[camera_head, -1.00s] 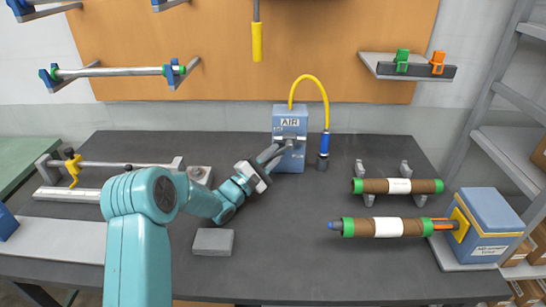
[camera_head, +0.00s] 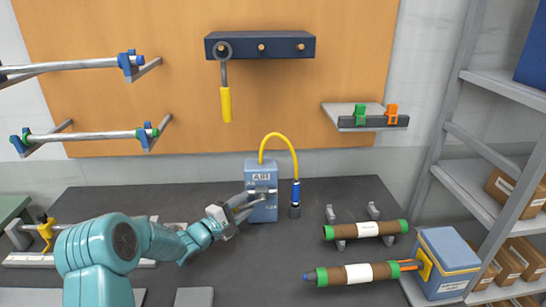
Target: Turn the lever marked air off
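The blue box marked AIR (camera_head: 262,212) stands at the back of the dark table. A grey metal lever (camera_head: 262,190) lies across its front, below the label; its exact angle is too small to tell. A yellow hose loops from the box top to a blue-and-black nozzle. My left gripper (camera_head: 249,202) reaches in from the left, at the left front of the box. Its two grey fingers are spread with a gap between them, and nothing shows held. Whether a fingertip touches the lever I cannot tell. My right gripper is not in view.
The yellow hose (camera_head: 283,138) and nozzle (camera_head: 295,194) are right of the box. Brown rolls with green ends (camera_head: 365,230) lie farther right, beside a blue-and-yellow bin (camera_head: 447,262). A yellow-handled tool (camera_head: 226,104) hangs above.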

